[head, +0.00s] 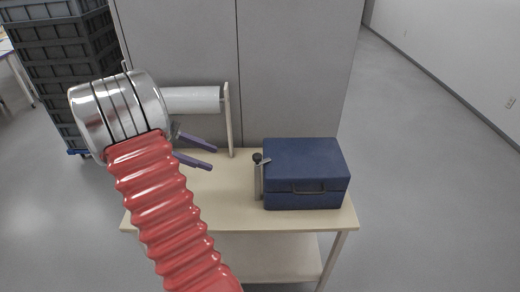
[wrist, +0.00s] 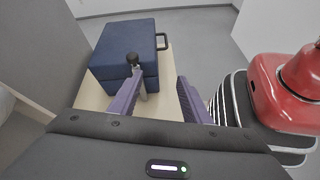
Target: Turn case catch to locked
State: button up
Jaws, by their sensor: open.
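A dark blue case (head: 304,172) sits closed on the right part of a pale table, with a handle on its front. It also shows in the wrist view (wrist: 112,46). Its catch (head: 258,159) is at the case's left side, with a black knob and a short metal lever above a grey upright. In the wrist view the knob (wrist: 133,59) appears just beyond the left fingertip, which hides part of the catch. I cannot tell whether the catch is locked. My gripper (head: 213,159) has purple fingers, open and empty, left of the catch with a gap between.
The pale table (head: 232,190) has bare top left of the case. A white roll (head: 190,100) on a wooden upright (head: 229,120) stands behind my gripper. Grey panels (head: 290,60) rise behind the table. Stacked dark crates (head: 60,55) stand at left. Floor at right is clear.

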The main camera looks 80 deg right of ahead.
jog(key=w+a+r+t+y, duration=0.1)
jog(key=a+t, duration=0.7)
jog(key=a, duration=1.4)
jog(key=w+a+r+t+y, duration=0.1)
jog(key=w+a+r+t, duration=0.3)
jog(key=a, duration=1.8)
jog(key=r+t, duration=0.1)
jog(key=t, duration=0.4)
jog(key=shift+w+t+y, duration=0.2)
jog(key=shift+t+y, duration=0.1)
jog(key=shift+y, duration=0.1)
jog(key=shift+d, duration=0.1)
jog(key=c, duration=0.3)
